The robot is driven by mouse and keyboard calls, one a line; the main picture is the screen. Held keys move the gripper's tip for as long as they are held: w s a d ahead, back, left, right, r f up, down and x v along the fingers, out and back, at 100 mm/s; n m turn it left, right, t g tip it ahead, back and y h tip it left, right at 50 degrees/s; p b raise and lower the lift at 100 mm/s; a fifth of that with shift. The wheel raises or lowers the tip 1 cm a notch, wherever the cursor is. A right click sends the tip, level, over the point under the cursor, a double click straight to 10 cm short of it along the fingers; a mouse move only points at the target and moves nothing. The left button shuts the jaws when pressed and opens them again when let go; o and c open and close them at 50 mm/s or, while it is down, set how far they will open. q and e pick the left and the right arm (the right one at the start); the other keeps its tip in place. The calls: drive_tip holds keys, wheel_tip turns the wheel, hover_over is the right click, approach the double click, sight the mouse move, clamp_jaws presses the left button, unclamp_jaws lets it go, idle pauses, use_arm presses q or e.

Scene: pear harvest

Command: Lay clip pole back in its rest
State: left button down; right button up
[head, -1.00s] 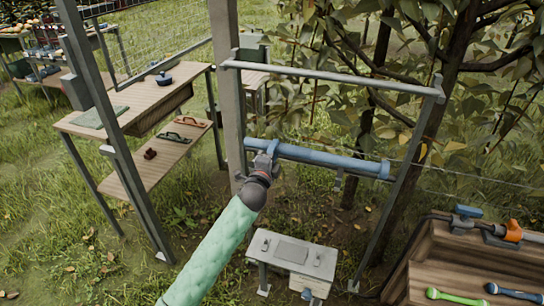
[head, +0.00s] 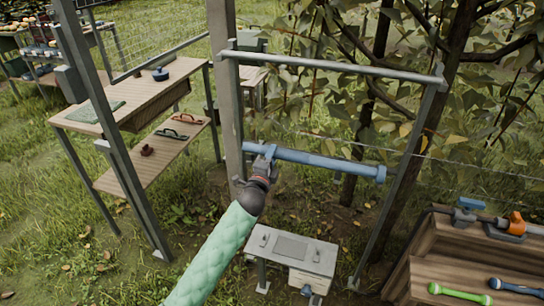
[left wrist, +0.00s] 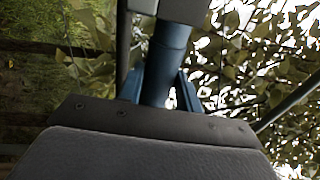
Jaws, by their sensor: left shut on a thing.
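The clip pole (head: 325,160), a long blue tube with thicker ends, lies nearly level across the grey frame, sloping slightly down to the right. My left gripper (head: 267,155) is shut on it near its left end. In the left wrist view, the blue tube (left wrist: 167,60) runs straight out from between the gripper's sides. The pole's right end is close to the frame's right upright (head: 408,165); I cannot tell whether they touch. I cannot make out which part is the rest. My right gripper is not in view.
A grey top bar (head: 330,66) spans above the pole, and a thick post (head: 224,100) stands at its left. A small grey stand (head: 290,250) is below. A wooden bench (head: 130,105) is at left, a wooden crate (head: 455,250) at lower right. Branches fill the back.

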use_arm(q)
drive_tip(key=c, duration=0.9)
unclamp_jaws()
